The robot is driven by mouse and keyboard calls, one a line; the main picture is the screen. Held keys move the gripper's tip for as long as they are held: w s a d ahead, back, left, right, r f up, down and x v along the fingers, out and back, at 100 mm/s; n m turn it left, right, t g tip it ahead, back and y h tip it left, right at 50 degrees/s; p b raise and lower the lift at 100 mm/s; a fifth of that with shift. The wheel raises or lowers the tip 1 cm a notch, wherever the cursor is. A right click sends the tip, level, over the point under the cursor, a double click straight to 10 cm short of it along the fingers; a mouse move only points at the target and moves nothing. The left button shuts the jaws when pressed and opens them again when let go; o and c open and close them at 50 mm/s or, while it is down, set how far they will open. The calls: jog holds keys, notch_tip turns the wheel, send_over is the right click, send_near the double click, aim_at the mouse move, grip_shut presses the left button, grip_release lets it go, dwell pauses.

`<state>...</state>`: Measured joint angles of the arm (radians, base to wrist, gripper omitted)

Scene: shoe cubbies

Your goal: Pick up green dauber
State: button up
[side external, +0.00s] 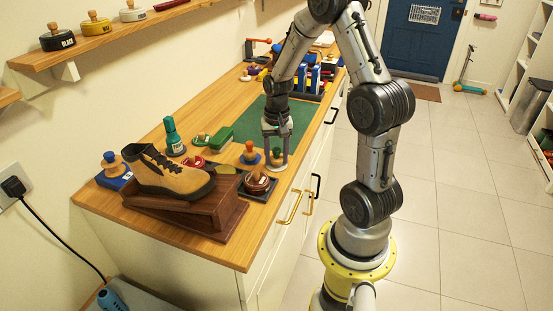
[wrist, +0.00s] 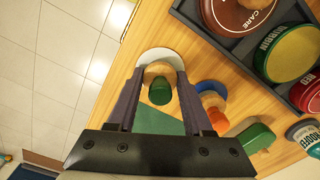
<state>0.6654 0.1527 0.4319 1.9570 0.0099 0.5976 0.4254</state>
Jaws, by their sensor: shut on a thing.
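The green dauber (wrist: 159,92) has a green knob, a wooden part and a pale round base that shows as a white crescent in the wrist view. It also shows in the side view (side external: 277,153), upright at the counter's front edge. My gripper (wrist: 159,72) points down over it, with one finger on each side, shut on it. In the side view my gripper (side external: 276,157) is low, near the wooden counter. I cannot tell whether the dauber's base touches the counter.
An orange-knobbed dauber (side external: 250,151) stands left of my gripper, close by. A dark tray (wrist: 222,42) holding round tins lies near. A tan shoe (side external: 170,175) rests on a brown wooden stand (side external: 213,212). A green mat (side external: 240,120) lies behind.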

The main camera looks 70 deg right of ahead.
grip_shut()
jog(key=shift+r, duration=0.1)
jog(key=shift+r, duration=0.6)
jog(key=s+a+r, duration=0.8)
jog(key=s+r, duration=0.3)
jog(key=shift+a+r, duration=0.3)
jog(key=shift+r, duration=0.05)
